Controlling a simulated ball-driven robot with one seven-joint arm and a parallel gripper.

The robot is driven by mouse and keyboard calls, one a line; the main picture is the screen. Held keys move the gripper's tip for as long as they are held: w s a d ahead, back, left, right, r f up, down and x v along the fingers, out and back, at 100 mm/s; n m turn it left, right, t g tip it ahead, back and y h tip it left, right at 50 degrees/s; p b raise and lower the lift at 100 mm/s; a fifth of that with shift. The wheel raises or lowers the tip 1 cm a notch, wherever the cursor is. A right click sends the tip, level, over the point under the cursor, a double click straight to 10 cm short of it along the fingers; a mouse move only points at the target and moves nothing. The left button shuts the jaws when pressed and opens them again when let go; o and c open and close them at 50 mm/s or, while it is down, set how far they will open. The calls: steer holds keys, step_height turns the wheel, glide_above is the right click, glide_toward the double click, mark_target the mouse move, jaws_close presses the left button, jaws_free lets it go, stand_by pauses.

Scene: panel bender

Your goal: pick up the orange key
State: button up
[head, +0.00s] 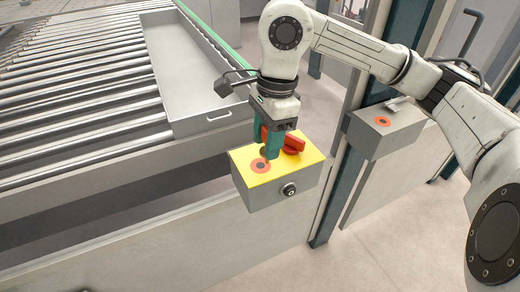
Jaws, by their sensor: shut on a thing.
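My gripper (268,152) points down over a yellow-topped control box (311,160) in the head view. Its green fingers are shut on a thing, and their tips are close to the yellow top. An orange piece (264,134) shows at the fingers; it looks like the orange key, mostly hidden by them. A red handle-like part (293,143) shows just right of the fingers, over the box. I cannot tell whether the two are one piece, or whether the key touches the box.
A roller conveyor (90,105) with a grey tray (185,75) lies left. A second grey box (384,139) and a dark post stand right.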

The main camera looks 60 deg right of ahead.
steer(key=s+a+r+b, duration=0.3)
steer(key=s+r, duration=0.4)
steer(key=s, duration=0.4)
steer(key=shift+s+a+r, duration=0.15)
steer(key=shift+a+r, duration=0.05)
steer(key=shift+a, duration=0.15)
